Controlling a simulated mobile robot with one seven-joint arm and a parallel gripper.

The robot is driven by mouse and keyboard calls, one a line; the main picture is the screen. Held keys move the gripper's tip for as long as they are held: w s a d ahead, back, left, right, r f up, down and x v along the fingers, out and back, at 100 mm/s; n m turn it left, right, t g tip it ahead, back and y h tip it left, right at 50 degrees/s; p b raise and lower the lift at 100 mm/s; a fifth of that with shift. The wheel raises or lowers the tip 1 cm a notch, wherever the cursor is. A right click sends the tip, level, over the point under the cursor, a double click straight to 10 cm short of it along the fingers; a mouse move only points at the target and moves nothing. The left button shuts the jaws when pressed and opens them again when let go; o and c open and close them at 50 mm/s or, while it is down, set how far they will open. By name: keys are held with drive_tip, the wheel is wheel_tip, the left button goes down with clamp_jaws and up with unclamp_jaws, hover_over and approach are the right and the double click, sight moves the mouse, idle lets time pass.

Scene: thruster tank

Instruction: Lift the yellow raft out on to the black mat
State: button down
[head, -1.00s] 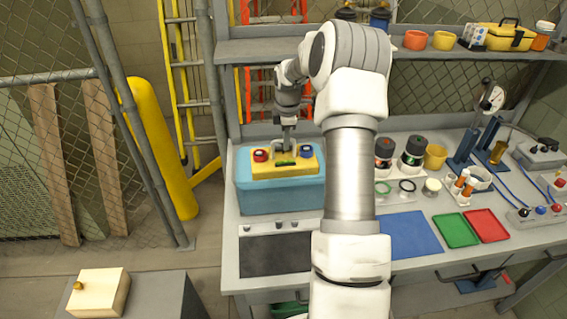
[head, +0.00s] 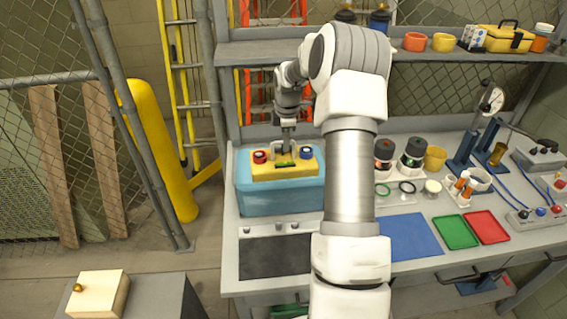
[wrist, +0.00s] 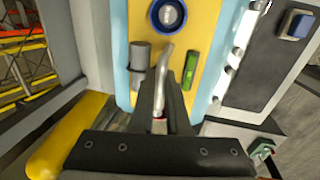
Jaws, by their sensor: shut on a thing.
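The yellow raft (head: 263,172) sits at the top of the light blue tank (head: 280,198), on the left of the bench. It carries a red-topped cylinder, a blue-topped cylinder, a green piece and a metal handle. In the wrist view the raft (wrist: 203,22) lies just beyond the fingers, with the bent metal handle (wrist: 166,62) between them. My gripper (head: 287,150) points down at the raft's middle and is shut on the handle; its fingers also show in the wrist view (wrist: 164,88).
A row of small knobs (head: 279,227) stands between tank and mat. A blue mat (head: 411,236), green tray (head: 455,231) and red tray (head: 487,225) lie to the right. Dark-topped jars (head: 413,153) stand behind my arm. A shelf (head: 400,48) runs above the bench.

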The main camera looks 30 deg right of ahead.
drive_tip(key=shift+r, duration=0.5)
wheel_tip(320, 180, up, 3)
drive_tip(key=shift+f+b, duration=0.1)
drive_tip(key=shift+b, duration=0.25)
drive_tip(key=s+d+r+b, duration=0.1)
drive_tip(key=s+d+r, duration=0.55)
drive_tip(key=s, duration=0.25)
wheel_tip(320, 180, up, 10)
drive_tip(key=p, duration=0.7)
drive_tip(key=shift+s+d+f, duration=0.15)
drive_tip(key=shift+s+d, duration=0.05)
drive_tip(key=shift+d, duration=0.05)
idle(1.3)
